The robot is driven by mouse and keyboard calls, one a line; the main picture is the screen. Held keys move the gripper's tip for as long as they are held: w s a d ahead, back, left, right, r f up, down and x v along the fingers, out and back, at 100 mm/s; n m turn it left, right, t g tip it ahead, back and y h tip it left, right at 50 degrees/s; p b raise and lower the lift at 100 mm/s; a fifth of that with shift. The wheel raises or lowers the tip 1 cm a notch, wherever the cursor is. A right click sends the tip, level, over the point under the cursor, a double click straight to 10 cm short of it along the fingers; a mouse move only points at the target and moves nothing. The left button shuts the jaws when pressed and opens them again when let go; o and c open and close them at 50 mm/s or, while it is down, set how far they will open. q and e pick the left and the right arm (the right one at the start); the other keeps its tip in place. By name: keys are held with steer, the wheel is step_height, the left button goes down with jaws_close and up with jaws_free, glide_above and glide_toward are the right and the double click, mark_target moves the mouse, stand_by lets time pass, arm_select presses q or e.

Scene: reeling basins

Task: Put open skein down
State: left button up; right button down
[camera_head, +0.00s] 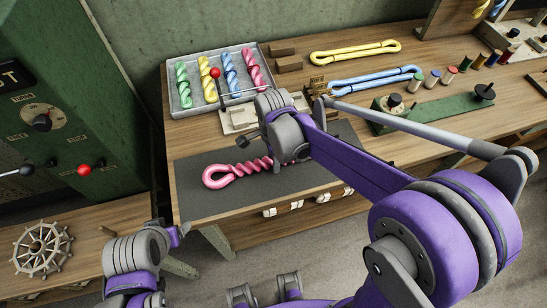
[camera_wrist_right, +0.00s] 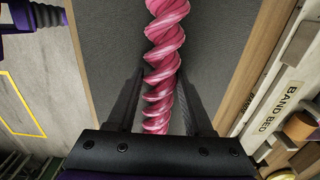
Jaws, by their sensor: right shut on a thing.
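A pink skein (camera_head: 235,172) is at the dark grey mat (camera_head: 200,204) on the wooden bench. Its left end is a rounded loop and the rest is twisted like a rope, running right under my right wrist. My right gripper (camera_wrist_right: 160,88) is shut on the twisted part of the skein, which also shows between the fingers in the right wrist view (camera_wrist_right: 166,50). In the head view my own wrist hides the fingertips and the skein's right end. I cannot tell whether the skein touches the mat. My left gripper (camera_head: 178,234) is low at the bench's front left, its fingers unclear.
A grey tray (camera_head: 173,95) with several twisted coloured skeins stands behind the mat. Yellow (camera_head: 355,52) and blue (camera_head: 372,80) open loops lie at the back right. A green stand (camera_head: 440,115) and small spools are further right. The mat's left part is clear.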

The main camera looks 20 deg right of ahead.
steer(key=shift+f, duration=0.1)
steer(key=shift+c, duration=1.5)
jaws_free()
step_height(320, 180, up, 12)
steer(key=s+d+f+n+t, duration=0.2)
steer(key=s+d+f+n, duration=0.1)
steer(key=s+n, duration=0.4)
steer(key=s+d+f+n+t, duration=0.3)
steer(key=s+n, duration=0.4)
steer(key=n, duration=0.3)
steer(key=shift+s+d+f+n+p, duration=0.2)
steer(key=shift+s+f+n+p, duration=0.1)
steer(key=shift+f+p, duration=0.15)
